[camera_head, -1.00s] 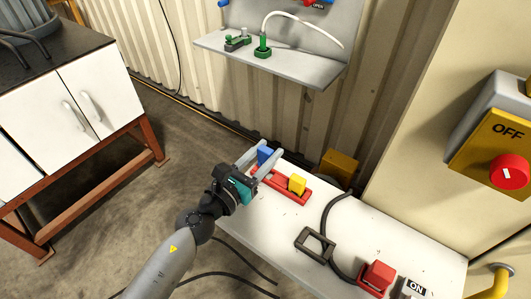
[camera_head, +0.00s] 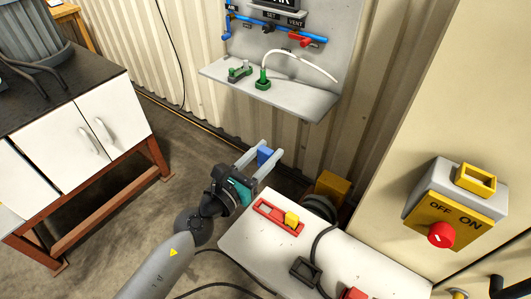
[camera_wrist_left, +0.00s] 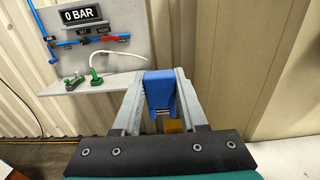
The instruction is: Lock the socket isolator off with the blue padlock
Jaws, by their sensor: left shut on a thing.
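My left gripper (camera_head: 272,149) is shut on the blue padlock (camera_head: 265,156), held in the air past the far left corner of the white bench. In the left wrist view the padlock (camera_wrist_left: 160,88) sits between the two grey fingers. A grey box with a yellow face (camera_head: 440,215) marked OFF and ON is at the right, far from the gripper. It has a red round knob (camera_head: 441,235) at its lower part and a yellow square bracket (camera_head: 476,179) on top. Which device is the socket isolator is not clear. My right gripper is out of view.
A red holder (camera_head: 264,208) with a yellow block (camera_head: 291,218) lies on the white bench (camera_head: 250,250). A black cable, a dark frame (camera_head: 305,269) and a red block (camera_head: 354,294) are there too. A wall shelf (camera_head: 300,98) is behind the gripper. A cabinet (camera_head: 95,120) stands left.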

